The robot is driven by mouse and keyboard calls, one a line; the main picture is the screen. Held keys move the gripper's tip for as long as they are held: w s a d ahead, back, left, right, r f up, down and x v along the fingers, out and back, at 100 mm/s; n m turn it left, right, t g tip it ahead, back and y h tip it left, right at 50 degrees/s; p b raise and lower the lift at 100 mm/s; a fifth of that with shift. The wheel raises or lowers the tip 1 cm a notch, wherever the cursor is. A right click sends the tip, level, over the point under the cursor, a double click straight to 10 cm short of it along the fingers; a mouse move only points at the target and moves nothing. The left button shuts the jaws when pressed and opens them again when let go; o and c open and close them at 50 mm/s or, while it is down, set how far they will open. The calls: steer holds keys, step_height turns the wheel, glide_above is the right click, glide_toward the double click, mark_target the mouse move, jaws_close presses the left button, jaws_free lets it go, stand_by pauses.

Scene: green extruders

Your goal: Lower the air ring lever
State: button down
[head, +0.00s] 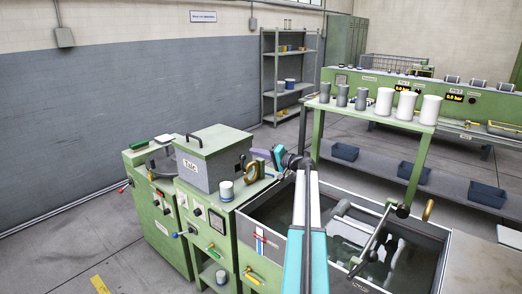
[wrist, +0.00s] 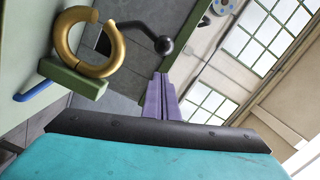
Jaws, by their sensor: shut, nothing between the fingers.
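A gold air ring (wrist: 92,42) stands on a green block in the wrist view, with a gap at its top. A dark lever (wrist: 138,27) runs from beside the ring to a black ball knob (wrist: 164,45). In the head view a gold ring (head: 250,174) sits on the green machine beside the grey box; its lever is not clear there. My gripper (head: 254,152) hovers over the machine top near that ring. In the wrist view its purple fingers (wrist: 160,77) are together and empty, pointing toward the knob, apparently without touching it.
A grey box with a handle (head: 210,158) stands left of my gripper. A small white-and-blue pot (head: 226,191) is in front. A green table (head: 375,112) carries several cylinders behind.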

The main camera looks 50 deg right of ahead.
steer(key=shift+w+a+f+p, duration=0.1)
steer(key=shift+a+f+p, duration=0.1)
steer(key=shift+a, duration=0.35)
steer(key=shift+a+f+p, duration=0.2)
steer(key=shift+a, duration=0.3)
steer(key=shift+f+b, duration=0.2)
steer(key=shift+b, duration=0.2)
steer(key=a+f+n+b, duration=0.2)
steer(key=b, duration=0.6)
steer(key=shift+a+n, duration=0.2)
steer(key=shift+n, duration=0.1)
steer(key=shift+a, duration=0.1)
steer(key=s+d+r+b, duration=0.2)
steer(key=s+d, duration=0.3)
steer(key=s, duration=0.5)
steer(key=shift+s+r+b, duration=0.35)
steer(key=shift+r+b, duration=0.05)
steer(key=shift+r, duration=0.05)
